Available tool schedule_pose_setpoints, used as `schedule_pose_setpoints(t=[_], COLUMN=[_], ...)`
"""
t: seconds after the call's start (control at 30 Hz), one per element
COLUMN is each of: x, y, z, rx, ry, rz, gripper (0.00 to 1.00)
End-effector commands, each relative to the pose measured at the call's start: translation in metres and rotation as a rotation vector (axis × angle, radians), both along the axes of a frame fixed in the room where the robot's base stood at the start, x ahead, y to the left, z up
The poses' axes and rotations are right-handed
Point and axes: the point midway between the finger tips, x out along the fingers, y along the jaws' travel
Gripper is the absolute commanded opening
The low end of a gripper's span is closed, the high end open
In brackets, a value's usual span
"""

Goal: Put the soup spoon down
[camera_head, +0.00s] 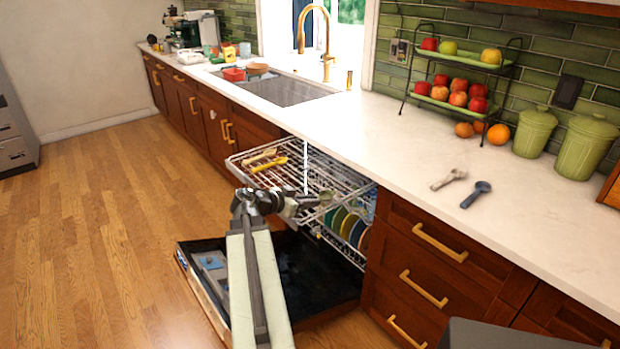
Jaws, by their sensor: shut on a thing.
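My gripper (312,199) is over the right part of the dishwasher's pulled-out upper rack (345,178). It is shut on a small olive-grey thing (326,197), seemingly the soup spoon, of which only a rounded end shows at the fingertips. The rest of it is hidden by the jaws. I cannot tell whether it touches the rack wires. A yellow utensil (270,165) and a tan one (258,157) lie at the left of the same rack.
Plates (349,225) stand in the lower rack, above the open dishwasher door (300,270). On the white counter (400,150) lie a beige-grey scoop (449,179) and a dark blue one (476,193). A fruit stand (458,75) and green canisters (586,147) stand behind.

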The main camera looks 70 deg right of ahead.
Motion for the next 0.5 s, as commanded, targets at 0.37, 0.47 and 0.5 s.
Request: schedule_pose_setpoints(t=[0.37,0.47,0.5], x=[0.047,0.062,0.067], y=[-0.08,-0.106,-0.115], z=[-0.007,-0.01,-0.011], rx=[0.0,0.0,0.0], ry=[0.0,0.0,0.0], rz=[0.001,0.001,0.001], gripper=[0.0,0.0,0.0])
